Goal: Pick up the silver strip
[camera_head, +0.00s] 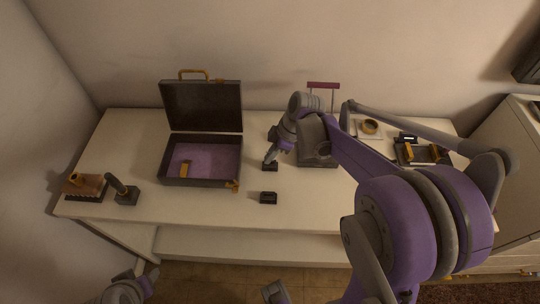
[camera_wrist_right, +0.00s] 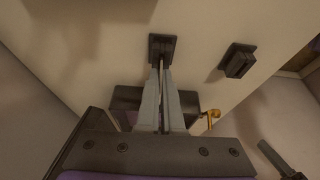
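My right gripper (camera_head: 268,161) points down at a small dark block (camera_head: 271,168) near the middle of the table. In the right wrist view, the two grey fingers of this gripper (camera_wrist_right: 161,70) lie close together with a narrow gap. Their tips are at the small dark block (camera_wrist_right: 163,46). A thin line shows between the fingers near the block. I cannot tell whether it is the silver strip, or whether the fingers press on anything. The silver strip is not clearly seen elsewhere.
A second dark block (camera_head: 268,197) stands closer to the front edge. An open case (camera_head: 203,182) with purple lining is to the left. A stamp-like tool (camera_head: 123,192) and a brown-topped box (camera_head: 86,187) sit at the far left. A grey stand (camera_head: 318,158) is close right of the gripper.

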